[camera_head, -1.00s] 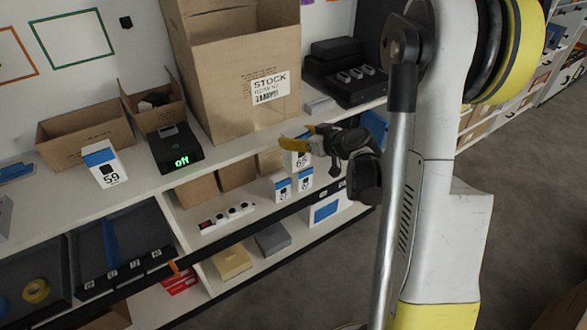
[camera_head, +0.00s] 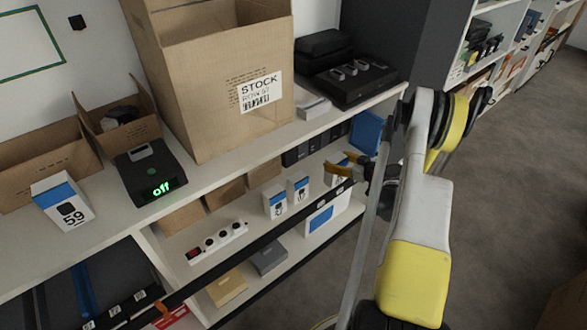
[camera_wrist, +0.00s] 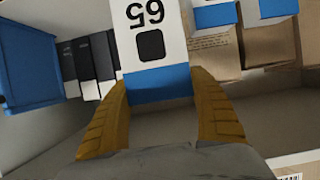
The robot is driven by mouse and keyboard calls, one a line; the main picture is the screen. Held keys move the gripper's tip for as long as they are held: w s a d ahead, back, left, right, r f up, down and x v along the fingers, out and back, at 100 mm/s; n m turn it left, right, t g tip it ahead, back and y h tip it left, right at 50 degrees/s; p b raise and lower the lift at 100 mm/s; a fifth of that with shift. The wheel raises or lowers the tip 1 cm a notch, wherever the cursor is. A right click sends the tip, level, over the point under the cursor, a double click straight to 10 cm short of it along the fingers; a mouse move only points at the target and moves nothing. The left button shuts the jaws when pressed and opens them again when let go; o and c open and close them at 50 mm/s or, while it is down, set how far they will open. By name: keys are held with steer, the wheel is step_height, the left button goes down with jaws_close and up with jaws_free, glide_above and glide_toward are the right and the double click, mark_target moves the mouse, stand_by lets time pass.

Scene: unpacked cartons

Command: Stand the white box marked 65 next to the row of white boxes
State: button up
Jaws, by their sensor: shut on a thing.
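The white box marked 65 (camera_wrist: 150,18) has a blue end and appears upside down in the wrist view. My gripper (camera_wrist: 159,84) is shut on it, one yellow finger on each side. In the head view my gripper (camera_head: 347,168) is at the middle shelf, and the box (camera_head: 332,174) is partly hidden by the fingers. The row of white boxes, with a left box (camera_head: 275,201) and a right box (camera_head: 299,189), stands on that shelf, left of the held box with a gap between. I cannot tell whether the held box touches the shelf.
Brown cartons (camera_wrist: 265,47) and dark boxes (camera_wrist: 88,58) stand behind, with a blue bin (camera_wrist: 28,60) beyond. A power strip (camera_head: 218,241) lies left of the row. The upper shelf, with a STOCK carton (camera_head: 213,85) and a box marked 59 (camera_head: 62,202), overhangs.

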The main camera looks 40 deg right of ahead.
steer(key=w+f+b, duration=0.2)
steer(key=w+f, duration=0.7)
steer(key=shift+w+a+f, duration=0.2)
steer(key=shift+f, duration=0.05)
steer(key=o, duration=1.4)
steer(key=shift+s, duration=0.1)
